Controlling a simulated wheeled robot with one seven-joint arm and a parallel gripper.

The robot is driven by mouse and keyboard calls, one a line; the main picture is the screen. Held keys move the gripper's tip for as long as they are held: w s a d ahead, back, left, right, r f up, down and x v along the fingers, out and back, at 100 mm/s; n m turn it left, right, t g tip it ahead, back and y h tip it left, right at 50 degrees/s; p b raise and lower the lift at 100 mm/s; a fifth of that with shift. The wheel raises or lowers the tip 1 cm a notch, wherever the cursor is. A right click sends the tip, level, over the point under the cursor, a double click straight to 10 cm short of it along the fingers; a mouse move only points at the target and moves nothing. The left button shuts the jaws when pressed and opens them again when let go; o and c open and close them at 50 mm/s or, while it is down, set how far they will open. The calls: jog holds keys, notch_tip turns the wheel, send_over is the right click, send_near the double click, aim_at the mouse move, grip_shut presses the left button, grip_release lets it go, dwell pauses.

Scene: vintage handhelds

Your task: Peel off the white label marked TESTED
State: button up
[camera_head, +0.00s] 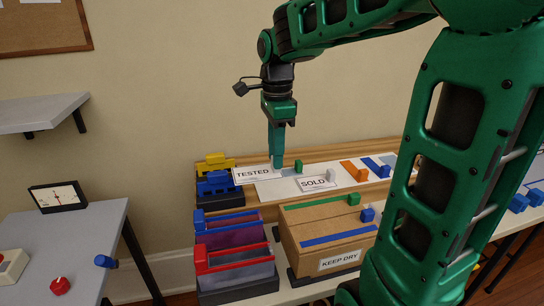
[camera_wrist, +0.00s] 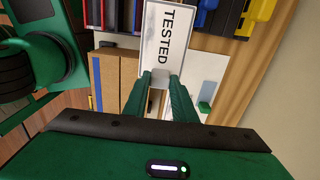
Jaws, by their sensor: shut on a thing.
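The white label marked TESTED (camera_head: 252,173) is a flat card with black print. It also shows in the wrist view (camera_wrist: 163,35), reaching out from between my fingertips. My gripper (camera_head: 278,166) points down and is shut on the label's small pale grip tab (camera_wrist: 159,77). In the wrist view the label overlaps the things behind it and looks clear of the white sheet (camera_head: 267,188). The exact height of the gap cannot be told.
A white label marked SOLD (camera_head: 314,184) lies to the right. Orange (camera_head: 354,171) and blue (camera_head: 377,167) strips with tabs lie beyond it. A cardboard box marked KEEP DRY (camera_head: 335,240) and open bins (camera_head: 235,265) stand in front. Yellow and blue racks (camera_head: 216,184) stand left.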

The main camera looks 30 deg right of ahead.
jog(key=shift+r, duration=0.9)
dwell(1.0)
jog(key=shift+r, duration=2.5)
jog(key=shift+s, duration=0.1)
